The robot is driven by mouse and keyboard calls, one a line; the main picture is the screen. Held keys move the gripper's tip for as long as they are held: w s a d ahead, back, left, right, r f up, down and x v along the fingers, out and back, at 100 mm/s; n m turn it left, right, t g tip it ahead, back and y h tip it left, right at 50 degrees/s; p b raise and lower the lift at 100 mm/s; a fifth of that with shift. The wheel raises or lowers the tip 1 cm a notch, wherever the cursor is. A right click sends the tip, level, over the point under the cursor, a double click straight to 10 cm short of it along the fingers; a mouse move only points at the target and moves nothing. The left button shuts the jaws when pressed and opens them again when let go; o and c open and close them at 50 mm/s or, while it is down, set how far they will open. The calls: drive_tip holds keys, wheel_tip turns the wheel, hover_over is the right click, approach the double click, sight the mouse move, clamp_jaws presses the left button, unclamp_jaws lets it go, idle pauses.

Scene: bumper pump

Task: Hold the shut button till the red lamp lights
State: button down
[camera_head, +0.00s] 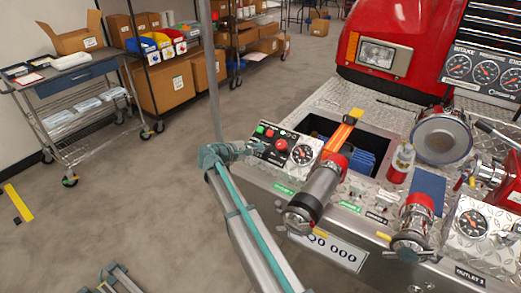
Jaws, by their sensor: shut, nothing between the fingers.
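The black control panel (292,138) sits on the near left of the metal pump deck. It carries a green round part (260,130), a small red part (269,133) and a larger red knob-like part (281,145), with white labels too small to read. I cannot tell which is the shut button or which is the lamp, nor whether any is lit.
A round gauge (302,154) is right of the buttons. A capped outlet pipe (315,193) projects close by, with an orange-handled part (342,133) behind it. An open bay holds blue items (360,160). A bottle (402,162) stands on the deck. Open floor lies left.

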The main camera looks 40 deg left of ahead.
drive_tip(key=shift+w+f, duration=0.25)
drive_tip(key=shift+f, duration=0.2)
idle(0.7)
idle(2.9)
drive_tip(key=shift+s+r, duration=0.5)
drive_tip(key=shift+r, duration=0.3)
drive_tip(key=shift+r, duration=0.1)
drive_tip(key=s+r, duration=0.1)
drive_tip(key=r+p, duration=0.1)
drive_tip(key=s+r+p, duration=0.1)
drive_tip(key=r, duration=0.1)
drive_tip(key=shift+s+d+r, duration=0.1)
drive_tip(key=shift+s, duration=0.2)
idle(0.4)
